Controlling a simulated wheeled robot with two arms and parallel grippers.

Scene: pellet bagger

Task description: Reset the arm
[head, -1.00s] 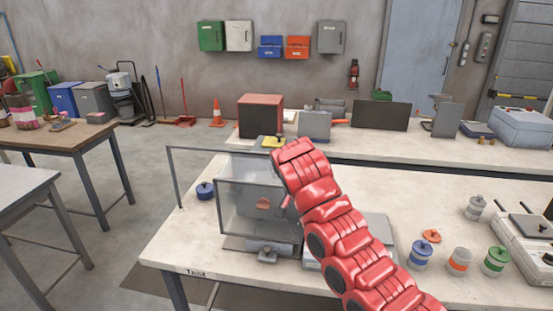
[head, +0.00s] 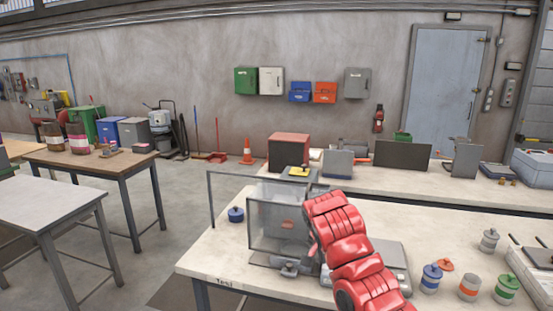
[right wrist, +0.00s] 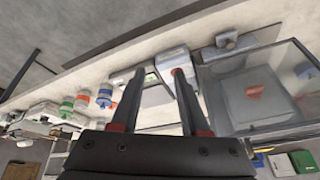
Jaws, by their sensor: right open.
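My right arm (head: 345,245), red and segmented, reaches up from the bottom of the head view over the near bench. Its gripper is hidden there behind the arm. In the right wrist view my right gripper (right wrist: 159,72) shows two dark fingers with red parts, spread apart with nothing between them. The clear-walled box (head: 270,228) with a red-orange mark stands just left of the arm, and it also shows at the right of the right wrist view (right wrist: 250,98). Whether the arm touches it I cannot tell. My left gripper is not in view.
A grey flat device (head: 394,256) lies beside the arm. Jars with blue (head: 431,280), orange (head: 469,288) and green (head: 506,289) bands stand to the right. A blue lidded pot (head: 236,215) stands left of the box. The bench's left front corner is clear.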

